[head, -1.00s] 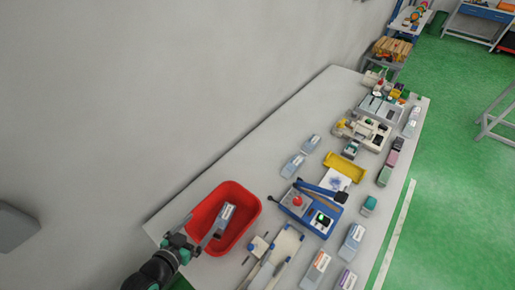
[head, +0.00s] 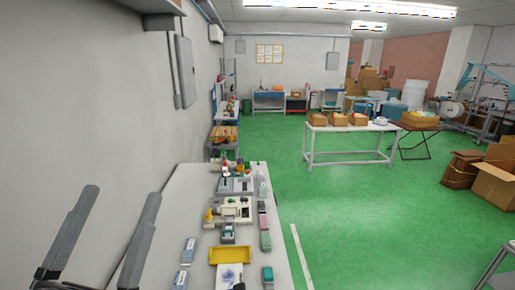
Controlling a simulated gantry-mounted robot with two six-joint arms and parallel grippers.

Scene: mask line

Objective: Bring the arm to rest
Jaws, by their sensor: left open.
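My left gripper (head: 108,236) is large in the lower left of the head view, close to the camera. Its two long grey fingers point up and stand wide apart, with nothing between them. It is left of the objects on the long white table (head: 188,205), in front of the wall and the table's left side. My right gripper is not in view.
On the table are a yellow tray (head: 230,256), a beige device (head: 232,211), blue-grey packs (head: 188,251) and a row of small boxes along the right edge. A white table (head: 350,130) with cardboard boxes stands beyond open green floor (head: 350,215).

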